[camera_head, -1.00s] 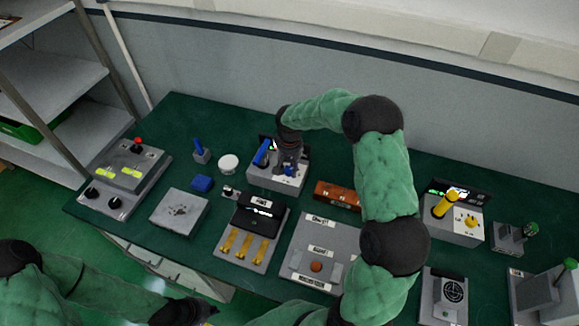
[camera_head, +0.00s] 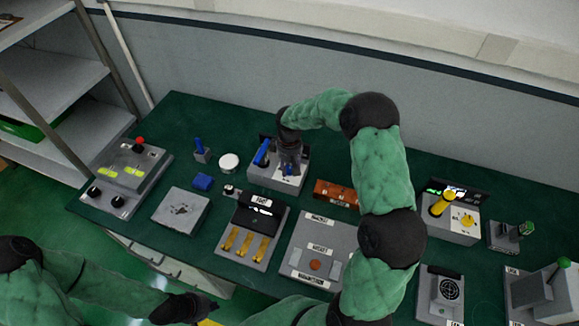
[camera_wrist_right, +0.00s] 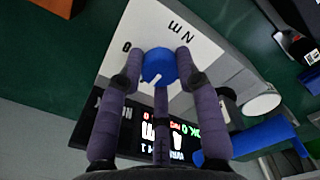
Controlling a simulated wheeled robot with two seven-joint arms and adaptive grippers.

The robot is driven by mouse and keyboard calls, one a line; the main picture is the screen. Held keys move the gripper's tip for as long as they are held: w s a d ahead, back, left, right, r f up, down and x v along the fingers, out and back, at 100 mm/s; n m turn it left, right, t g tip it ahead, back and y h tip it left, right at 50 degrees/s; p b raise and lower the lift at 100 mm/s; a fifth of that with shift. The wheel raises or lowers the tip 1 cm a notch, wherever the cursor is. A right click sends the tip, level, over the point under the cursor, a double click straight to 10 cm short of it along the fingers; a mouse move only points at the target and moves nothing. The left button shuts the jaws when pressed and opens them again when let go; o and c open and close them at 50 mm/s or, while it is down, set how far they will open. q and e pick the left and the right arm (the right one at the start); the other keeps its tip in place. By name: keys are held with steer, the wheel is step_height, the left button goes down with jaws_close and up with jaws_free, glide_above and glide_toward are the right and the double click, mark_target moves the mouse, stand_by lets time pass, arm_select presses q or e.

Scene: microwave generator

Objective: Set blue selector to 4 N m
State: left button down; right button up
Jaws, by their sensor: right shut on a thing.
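The blue selector (camera_wrist_right: 158,66) is a round blue knob with a white pointer mark, on a light grey box (camera_head: 262,180) at the back of the table. In the right wrist view the pointer aims down and left, and the panel reads "N m". My right gripper (camera_head: 288,168) reaches down over the box and hides most of the knob in the head view. In the right wrist view its purple fingers (camera_wrist_right: 160,68) are closed around the knob. My left gripper (camera_head: 205,306) is low at the front, off the table; its fingers are unclear.
A blue lever (camera_head: 262,152) stands on the same box, beside my right gripper. A lit display (camera_wrist_right: 165,138) is on the box. A white round button (camera_head: 229,162) and an orange-brown block (camera_head: 336,192) are nearby. A yellow-lever box (camera_head: 452,215) stands farther right.

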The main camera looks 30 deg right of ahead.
mark_target(288, 168)
steer(key=shift+w+r, duration=0.2)
steer(key=shift+w, duration=0.1)
steer(key=o, duration=1.1)
steer(key=shift+o, duration=0.2)
steer(key=shift+f, duration=0.1)
steer(key=shift+s, duration=0.1)
step_height(288, 168, up, 12)
